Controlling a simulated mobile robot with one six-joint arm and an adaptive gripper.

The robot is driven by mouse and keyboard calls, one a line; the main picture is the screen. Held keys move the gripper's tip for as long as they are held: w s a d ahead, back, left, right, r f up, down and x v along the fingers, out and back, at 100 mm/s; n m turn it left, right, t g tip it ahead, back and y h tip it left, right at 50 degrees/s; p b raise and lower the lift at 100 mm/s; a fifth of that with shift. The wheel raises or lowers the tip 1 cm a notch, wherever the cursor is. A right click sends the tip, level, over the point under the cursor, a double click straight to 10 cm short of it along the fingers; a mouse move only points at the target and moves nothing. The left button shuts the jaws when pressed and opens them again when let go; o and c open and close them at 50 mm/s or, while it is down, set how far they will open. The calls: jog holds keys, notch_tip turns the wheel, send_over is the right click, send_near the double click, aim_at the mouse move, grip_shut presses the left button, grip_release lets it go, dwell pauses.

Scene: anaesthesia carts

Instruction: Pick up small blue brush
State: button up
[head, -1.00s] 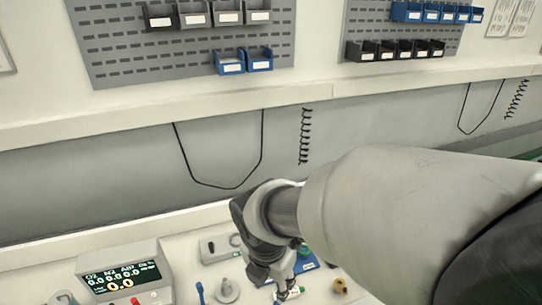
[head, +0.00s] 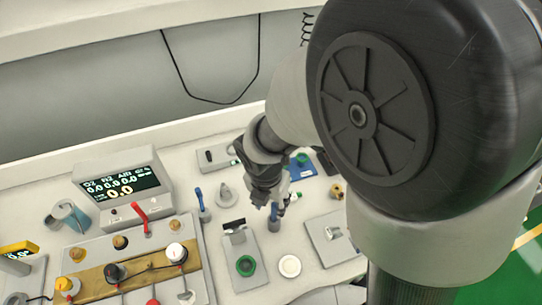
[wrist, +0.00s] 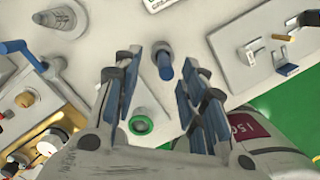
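A short blue upright piece (wrist: 164,66) that looks like the small blue brush stands between my finger pairs in the wrist view. In the head view it shows as a blue and grey piece (head: 274,222) just below my gripper (head: 268,198). My gripper, also in the wrist view (wrist: 160,62), is open, with a finger pair on each side of the piece. I cannot tell how far the tips are above it, or whether they touch it. Its lower part is hard to make out.
A second, taller blue-handled piece (head: 200,200) stands to the left. A plate with a green ring (head: 246,265), a white disc (head: 289,266) and a grey plate (head: 328,240) lie close by. A monitor box (head: 122,188) stands at the left. My arm hides the right side.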

aim_at(274, 209)
jog(key=f+b, duration=0.1)
jog(key=f, duration=0.1)
jog(key=d+f+b, duration=0.1)
jog(key=f, duration=0.1)
jog(key=shift+f, duration=0.1)
jog(key=shift+w+f+b, duration=0.15)
jog(key=shift+f+b, duration=0.15)
jog(key=shift+f, duration=0.1)
jog(key=shift+r, duration=0.1)
jog(key=shift+c, duration=0.2)
jog(key=c, duration=0.8)
jog(key=shift+r, duration=0.15)
jog(key=shift+c, duration=0.2)
